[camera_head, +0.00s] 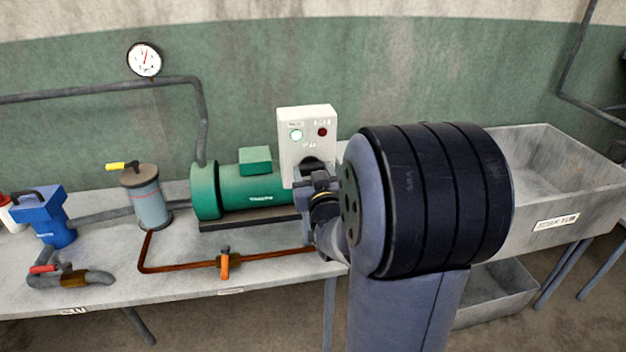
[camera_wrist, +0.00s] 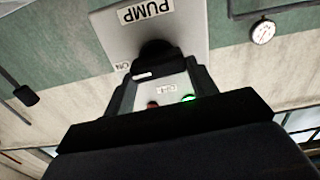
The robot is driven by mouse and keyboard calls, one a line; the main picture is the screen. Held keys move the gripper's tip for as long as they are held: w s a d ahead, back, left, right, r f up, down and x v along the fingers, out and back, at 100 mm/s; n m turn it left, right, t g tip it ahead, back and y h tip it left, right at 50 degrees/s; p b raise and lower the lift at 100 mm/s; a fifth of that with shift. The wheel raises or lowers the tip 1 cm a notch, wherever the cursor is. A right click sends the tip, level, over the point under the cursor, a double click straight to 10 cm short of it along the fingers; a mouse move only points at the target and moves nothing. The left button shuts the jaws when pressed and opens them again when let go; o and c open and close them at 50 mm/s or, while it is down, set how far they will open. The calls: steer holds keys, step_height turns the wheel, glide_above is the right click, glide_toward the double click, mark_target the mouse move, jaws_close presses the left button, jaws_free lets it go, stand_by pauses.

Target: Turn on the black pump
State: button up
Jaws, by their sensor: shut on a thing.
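A pale control box (camera_head: 306,118) stands behind the green pump motor (camera_head: 255,185). Its black knob (camera_head: 311,163) is on the lower front, partly hidden by my gripper (camera_head: 316,182). In the wrist view, turned upside down, the box (camera_wrist: 190,28) carries a PUMP label (camera_wrist: 146,10) and an ON mark (camera_wrist: 121,66). My gripper (camera_wrist: 158,72) is shut on the black knob (camera_wrist: 157,49), with a finger on either side. A green light (camera_head: 296,135) on the box glows; the red light (camera_head: 322,132) beside it looks dark.
A grey-blue canister (camera_head: 150,203) with a yellow handle and a blue pump-like unit (camera_head: 47,215) stand on the grey bench (camera_head: 190,275). A copper pipe with an orange valve (camera_head: 225,263) runs along the front. A stone tub (camera_head: 560,205) is at right.

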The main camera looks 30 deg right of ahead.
steer(key=shift+m+b, duration=0.3)
steer(key=shift+m, duration=0.1)
steer(key=o, duration=1)
steer(key=b+v, duration=0.1)
steer(key=v, duration=0.9)
steer(key=shift+s, duration=0.4)
